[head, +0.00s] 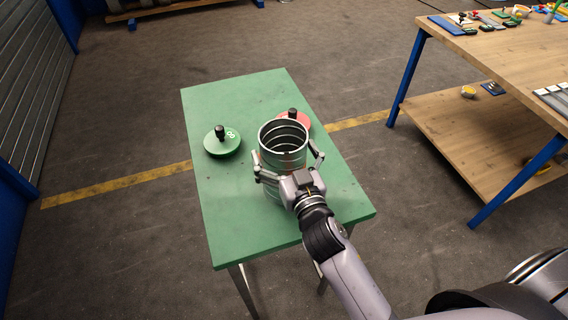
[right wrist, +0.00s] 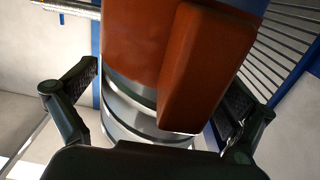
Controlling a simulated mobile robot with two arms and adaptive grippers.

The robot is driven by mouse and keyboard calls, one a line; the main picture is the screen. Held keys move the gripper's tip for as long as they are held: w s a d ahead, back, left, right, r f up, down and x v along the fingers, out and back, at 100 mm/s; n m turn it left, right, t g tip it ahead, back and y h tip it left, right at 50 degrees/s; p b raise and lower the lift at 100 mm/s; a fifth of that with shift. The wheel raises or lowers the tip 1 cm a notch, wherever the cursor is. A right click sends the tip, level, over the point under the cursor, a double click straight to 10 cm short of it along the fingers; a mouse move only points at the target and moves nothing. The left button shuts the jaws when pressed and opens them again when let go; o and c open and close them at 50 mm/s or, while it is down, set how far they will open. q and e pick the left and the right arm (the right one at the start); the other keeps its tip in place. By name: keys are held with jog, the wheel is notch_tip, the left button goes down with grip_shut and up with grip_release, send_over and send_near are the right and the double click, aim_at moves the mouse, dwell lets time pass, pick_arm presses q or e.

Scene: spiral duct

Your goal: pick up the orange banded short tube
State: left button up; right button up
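The short tube (head: 283,136) is a shiny ribbed metal cylinder, upright on the green table (head: 232,225), its open top facing up. Its orange band (right wrist: 132,40) and a raised orange block (right wrist: 205,65) fill the upper middle of the right wrist view, with bare metal below. My right gripper (head: 287,158) is at the tube's near side, its fingers spread to either side. In the right wrist view a narrow gap shows by the left finger; contact at the right finger is unclear. The gripper hides the tube's lower front. My left gripper is out of view.
A green disc with a black knob (head: 222,142) lies left of the tube. A red disc with a knob (head: 297,119) lies behind it, partly hidden. A wooden workbench (head: 480,58) with small items stands at the right. The table's front left is clear.

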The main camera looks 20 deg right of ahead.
jog(key=c, duration=1.6)
jog(key=shift+c, duration=0.4)
jog(key=shift+r, duration=0.15)
